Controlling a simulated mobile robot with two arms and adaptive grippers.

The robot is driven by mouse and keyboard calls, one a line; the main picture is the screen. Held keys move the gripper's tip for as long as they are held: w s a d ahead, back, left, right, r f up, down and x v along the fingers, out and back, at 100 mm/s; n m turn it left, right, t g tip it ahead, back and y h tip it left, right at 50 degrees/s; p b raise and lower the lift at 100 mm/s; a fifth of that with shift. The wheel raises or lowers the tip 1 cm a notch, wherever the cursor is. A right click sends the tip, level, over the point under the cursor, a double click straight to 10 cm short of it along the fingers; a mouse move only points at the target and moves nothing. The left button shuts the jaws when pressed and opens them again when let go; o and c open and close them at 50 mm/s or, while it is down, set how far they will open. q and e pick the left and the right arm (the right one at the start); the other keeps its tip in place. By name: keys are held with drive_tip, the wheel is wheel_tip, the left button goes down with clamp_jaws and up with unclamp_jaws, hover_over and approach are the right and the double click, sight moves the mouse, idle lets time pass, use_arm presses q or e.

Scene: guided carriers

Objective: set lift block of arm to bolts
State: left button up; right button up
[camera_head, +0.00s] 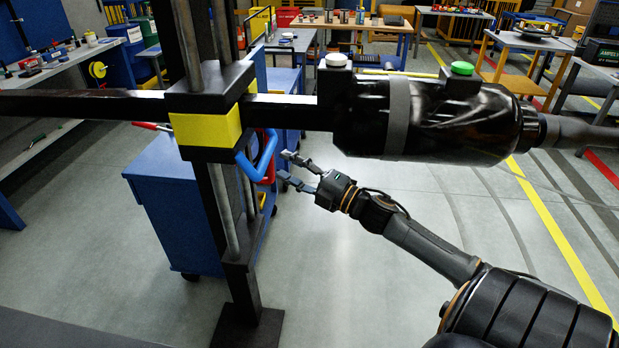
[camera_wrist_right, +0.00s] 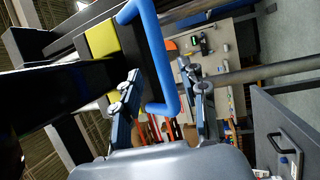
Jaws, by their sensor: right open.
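The lift block, a black carriage with a yellow face (camera_head: 206,130), sits on two upright steel rods and carries a long black horizontal arm (camera_head: 290,112). A blue loop handle (camera_head: 268,153) sticks out of the block's right side. My right gripper (camera_head: 287,166) is open, just right of the handle and apart from it in the head view. In the right wrist view, the blue handle (camera_wrist_right: 159,55) shows between the two spread fingers (camera_wrist_right: 163,90); I cannot tell how deep it lies between them. The yellow face (camera_wrist_right: 101,40) is beside it. No bolts can be made out. My left gripper is not in view.
A black cylinder (camera_head: 430,125) with white and green caps hangs on the horizontal arm, above my right forearm. A blue cabinet (camera_head: 165,200) on casters stands behind the column. Workbenches line the back.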

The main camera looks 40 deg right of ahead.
drive_tip(key=v, duration=0.5)
drive_tip(key=shift+s+d, duration=0.1)
drive_tip(key=shift+s, duration=0.15)
drive_tip(key=s+d+f+m+g+h+b, duration=0.1)
drive_tip(key=d+f+m+h, duration=0.25)
drive_tip(key=f, duration=0.85)
drive_tip(key=s+d+f+m+g+h+b, duration=0.1)
drive_tip(key=d+f+m+g+h, duration=0.3)
drive_tip(key=f, duration=0.7)
drive_tip(key=s+a+f+m+g+b, duration=0.1)
drive_tip(key=s+f+m, duration=0.25)
drive_tip(key=f, duration=0.55)
drive_tip(key=s+a+f+m+g+b, duration=0.15)
drive_tip(key=s+f, duration=0.25)
drive_tip(key=f, duration=0.5)
drive_tip(key=s+a+f+m+g+b, duration=0.1)
drive_tip(key=s+a+f+m+g, duration=0.15)
drive_tip(key=s+a+f, duration=0.4)
drive_tip(key=s+a+f+m+g, duration=0.1)
drive_tip(key=s+a+f+g, duration=0.25)
drive_tip(key=s+f, duration=0.6)
drive_tip(key=s+a+f+m+g+b, duration=0.1)
drive_tip(key=s+a+f+g, duration=0.1)
drive_tip(key=s+a+f, duration=0.6)
drive_tip(key=s+a+f+m+g+y, duration=0.1)
drive_tip(key=s+a+f+g, duration=0.1)
drive_tip(key=s+a+f, duration=0.3)
drive_tip(key=s+f, duration=0.1)
drive_tip(key=s, duration=0.2)
